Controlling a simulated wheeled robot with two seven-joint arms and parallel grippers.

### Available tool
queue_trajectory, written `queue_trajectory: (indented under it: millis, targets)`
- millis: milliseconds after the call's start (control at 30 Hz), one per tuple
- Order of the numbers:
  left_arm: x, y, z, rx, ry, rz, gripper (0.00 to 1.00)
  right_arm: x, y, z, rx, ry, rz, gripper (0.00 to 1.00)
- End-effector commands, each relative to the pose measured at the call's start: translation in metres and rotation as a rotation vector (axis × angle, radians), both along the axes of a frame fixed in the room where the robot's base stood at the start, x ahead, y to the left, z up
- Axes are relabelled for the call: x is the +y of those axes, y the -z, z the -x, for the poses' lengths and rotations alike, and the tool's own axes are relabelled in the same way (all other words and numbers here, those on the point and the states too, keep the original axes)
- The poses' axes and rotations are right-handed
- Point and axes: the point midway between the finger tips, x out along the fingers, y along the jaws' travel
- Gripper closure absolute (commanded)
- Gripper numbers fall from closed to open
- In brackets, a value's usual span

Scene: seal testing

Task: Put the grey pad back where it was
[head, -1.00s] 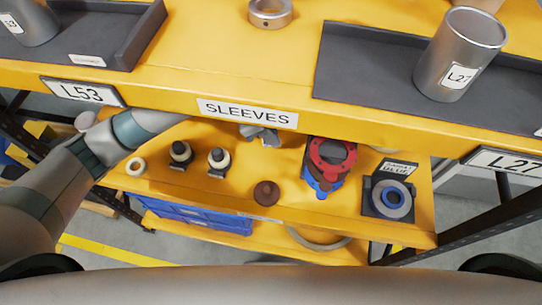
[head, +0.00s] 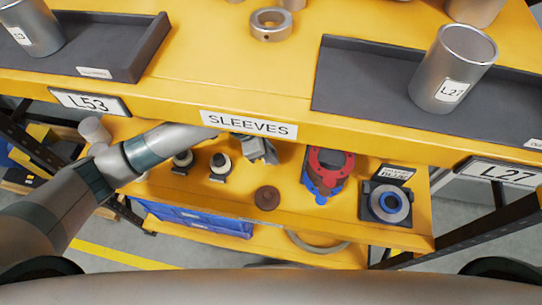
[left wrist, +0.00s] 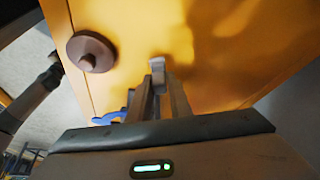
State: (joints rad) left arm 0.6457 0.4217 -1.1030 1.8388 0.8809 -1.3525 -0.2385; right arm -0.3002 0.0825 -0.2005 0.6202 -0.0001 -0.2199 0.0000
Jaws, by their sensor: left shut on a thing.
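My left gripper (head: 264,155) reaches under the upper shelf, over the yellow lower shelf, behind the "SLEEVES" label. In the left wrist view its fingers (left wrist: 159,82) are closed on a small light grey piece (left wrist: 157,64), which looks like the grey pad. Only a little of it shows at the fingertips. In the head view I cannot tell the pad apart from the grey fingers. The gripper is left of the red and blue gaskets and behind the brown round knobbed piece (head: 267,198). My right gripper is not in view.
Red ring gaskets (head: 330,158) lie over blue ones. A dark holder with a grey-blue ring (head: 388,203) stands at right. Two dark pieces with cream rings (head: 220,166) stand left. The upper shelf edge (head: 340,140) overhangs. Bare yellow shelf lies around the brown piece.

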Motion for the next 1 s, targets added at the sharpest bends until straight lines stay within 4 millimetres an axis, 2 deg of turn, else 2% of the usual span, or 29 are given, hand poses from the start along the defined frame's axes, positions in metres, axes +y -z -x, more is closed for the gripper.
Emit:
queue_trajectory:
  millis: [233, 633, 667, 733, 1000]
  targets:
    - [0.000, 0.025, 0.000, 0.001, -0.001, -0.001, 1.00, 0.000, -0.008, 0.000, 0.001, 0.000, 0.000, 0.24]
    - [0.000, 0.029, 0.000, 0.000, 0.000, 0.000, 1.00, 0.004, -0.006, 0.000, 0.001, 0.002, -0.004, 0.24]
    - [0.000, 0.029, 0.000, 0.000, 0.000, 0.000, 0.80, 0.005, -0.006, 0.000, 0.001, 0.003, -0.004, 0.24]
    - [0.000, 0.029, 0.000, 0.000, 0.000, 0.000, 0.63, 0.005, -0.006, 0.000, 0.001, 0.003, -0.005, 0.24]
    - [0.000, 0.028, 0.000, 0.000, 0.000, 0.000, 0.63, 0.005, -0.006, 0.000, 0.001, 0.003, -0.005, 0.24]
